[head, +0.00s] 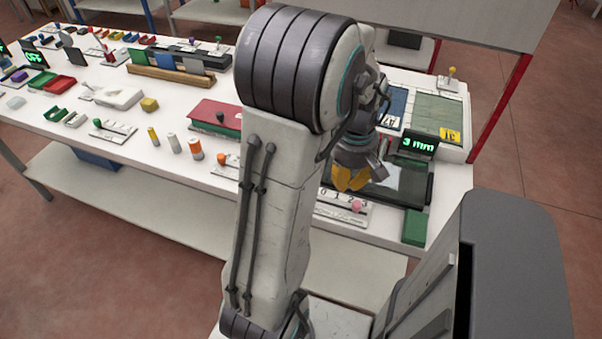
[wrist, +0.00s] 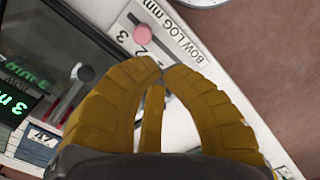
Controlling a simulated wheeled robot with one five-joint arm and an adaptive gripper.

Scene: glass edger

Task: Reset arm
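My gripper (head: 352,181) has yellow-orange fingers and hangs low over the right part of the white table (head: 460,178), beside the dark glass-topped unit (head: 412,180). In the wrist view the fingertips of my gripper (wrist: 163,73) come together, with nothing seen between them. A pink knob (wrist: 142,35) on the strip labelled "BOW LOG mm" (wrist: 187,30) lies just beyond the tips, apart from them in the picture. In the head view the pink knob (head: 357,205) is in front of the gripper. My arm hides the table behind it.
A green "3 mm" display (head: 418,145) stands behind the glass unit, and a green block (head: 414,228) sits at the front right. A red post (head: 500,108) stands at the right.

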